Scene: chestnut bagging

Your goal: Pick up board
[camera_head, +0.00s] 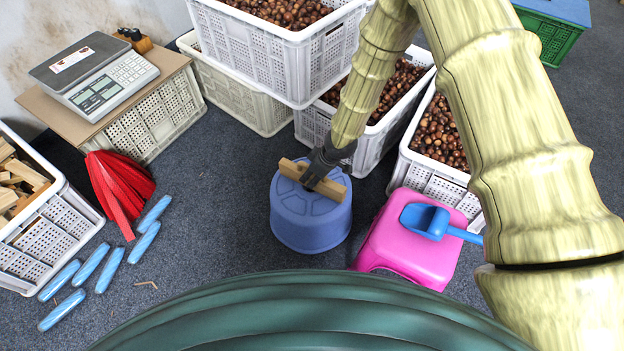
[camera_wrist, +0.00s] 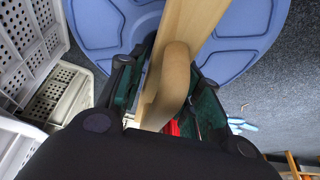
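The wooden board (camera_head: 330,189) lies across the top of an upturned blue tub (camera_head: 311,227). In the wrist view the board (camera_wrist: 197,22) runs from the top edge down between my fingers, with a rounded brown wooden piece (camera_wrist: 175,80) on it. My gripper (camera_head: 312,182) is down at the board's middle and hides part of it. In the wrist view my gripper (camera_wrist: 168,95) has its dark-green-padded fingers apart, one on each side of the wood. A gap shows beside the right finger; contact on the left is unclear.
A pink stool (camera_head: 391,244) with a blue scoop (camera_head: 428,220) stands close right of the tub. White crates of chestnuts (camera_head: 305,72) stand behind. A scale (camera_head: 94,76), red netting (camera_head: 119,188) and several blue rolls (camera_head: 90,265) are left. Floor left of the tub is clear.

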